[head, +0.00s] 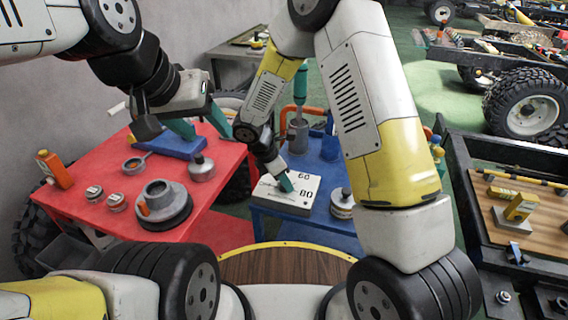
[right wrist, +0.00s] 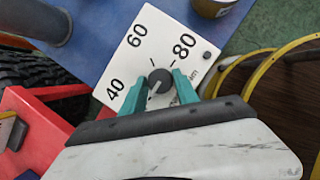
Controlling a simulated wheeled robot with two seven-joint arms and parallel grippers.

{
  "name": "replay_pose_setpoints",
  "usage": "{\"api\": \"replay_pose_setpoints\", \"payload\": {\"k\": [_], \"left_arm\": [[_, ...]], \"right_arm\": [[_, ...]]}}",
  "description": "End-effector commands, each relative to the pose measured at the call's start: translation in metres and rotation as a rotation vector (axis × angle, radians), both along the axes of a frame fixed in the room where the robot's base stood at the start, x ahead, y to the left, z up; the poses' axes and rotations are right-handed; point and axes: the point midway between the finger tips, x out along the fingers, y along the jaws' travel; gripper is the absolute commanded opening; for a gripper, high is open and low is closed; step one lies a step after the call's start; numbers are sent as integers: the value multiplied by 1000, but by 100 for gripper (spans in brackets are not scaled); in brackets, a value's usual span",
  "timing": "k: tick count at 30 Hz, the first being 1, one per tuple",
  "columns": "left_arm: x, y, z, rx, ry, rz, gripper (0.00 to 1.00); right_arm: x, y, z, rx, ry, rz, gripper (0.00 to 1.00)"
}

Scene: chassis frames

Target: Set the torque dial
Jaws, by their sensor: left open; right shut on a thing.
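The torque dial is a white plate (right wrist: 140,55) marked 40, 60 and 80, with a round dark grey knob (right wrist: 159,80) on it. In the head view the white dial box (head: 302,207) lies on the blue table. My right gripper (right wrist: 160,88) has its teal fingers on both sides of the knob, shut on it. A pale line on the knob seems to point to the lower left, below the 40, but it is small. In the head view my right gripper (head: 283,181) largely hides the knob. My left gripper (head: 200,124) is open and empty above the red table.
The red table (head: 218,195) holds a blue block (head: 172,145), a grey flanged part (head: 160,205), small tins and an orange bottle (head: 54,170). A tin (head: 342,204) stands right of the dial box. A dark-framed bench (head: 475,210) is at right.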

Motion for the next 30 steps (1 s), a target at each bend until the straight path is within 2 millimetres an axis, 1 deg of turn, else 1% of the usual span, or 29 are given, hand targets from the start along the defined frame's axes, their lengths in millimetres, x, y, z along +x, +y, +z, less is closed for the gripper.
{"api": "replay_pose_setpoints", "payload": {"k": [8,9,11,12,22,26,30], "left_arm": [[0,0,0,0,0,0,55],[0,0,0,0,0,0,55],[0,0,0,0,0,0,55],[0,0,0,0,0,0,55],[0,0,0,0,0,0,55],[0,0,0,0,0,0,55],[0,0,0,0,0,0,55]], "right_arm": [[0,0,-1,0,1,3,0],[0,0,-1,0,1,3,42],[0,0,-1,1,1,2,54],[0,0,-1,1,1,2,57],[0,1,3,0,-1,0,57],[-2,7,17,2,-3,2,57],[-6,16,41,3,-4,2,57]]}}
